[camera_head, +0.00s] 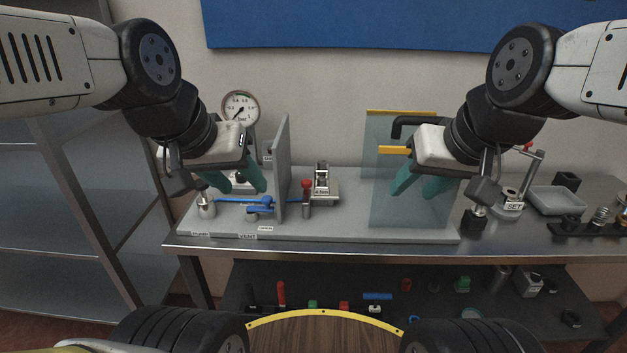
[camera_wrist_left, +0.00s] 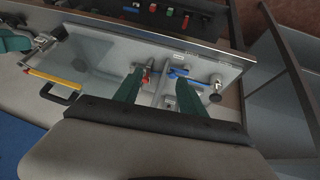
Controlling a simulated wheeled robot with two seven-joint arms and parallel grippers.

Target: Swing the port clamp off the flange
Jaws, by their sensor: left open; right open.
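A small upright fitting with a red knob (camera_head: 306,187) stands on the grey base plate, just right of the grey upright panel (camera_head: 282,170). It looks like a clamp, but I cannot tell the port clamp and flange for certain. The red part also shows in the left wrist view (camera_wrist_left: 146,76), close to one finger. My left gripper (camera_head: 243,186) is open and empty, left of the panel, above blue-handled valves (camera_head: 262,204); its green fingers (camera_wrist_left: 158,93) show apart in the wrist view. My right gripper (camera_head: 415,188) is open and empty by the clear panel.
A clear panel (camera_head: 385,205) with a black handle (camera_head: 402,127) and yellow strips stands on the right of the plate (camera_head: 340,228). A pressure gauge (camera_head: 240,107) is behind. A SET-labelled stand (camera_head: 513,205) and a tray (camera_head: 556,200) are further right. Loose parts lie on the lower shelf.

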